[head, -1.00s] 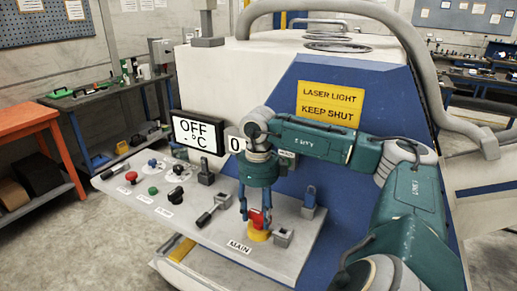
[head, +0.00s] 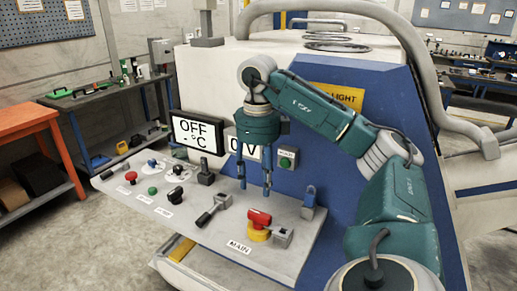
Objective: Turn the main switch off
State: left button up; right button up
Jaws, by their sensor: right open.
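The main switch (head: 259,220) is a red handle on a round yellow base, on the sloping grey panel (head: 222,243) above the label MAIN. Its red handle lies across the base, slanting slightly down to the right. My right gripper (head: 255,188) points down above and slightly behind the switch in the head view. Its two fingers are apart with nothing between them, and they look clear of the handle. My left gripper is not in view.
A grey bracket (head: 283,237) sits right beside the switch, and a blue padlock (head: 309,197) stands behind it. A black lever (head: 213,210) and several knobs are to the left. A display (head: 197,132) reads OFF. A yellow sign (head: 336,97) is partly hidden by my right arm.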

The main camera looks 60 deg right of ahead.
jog(key=shift+r, duration=0.3)
dwell(0.6)
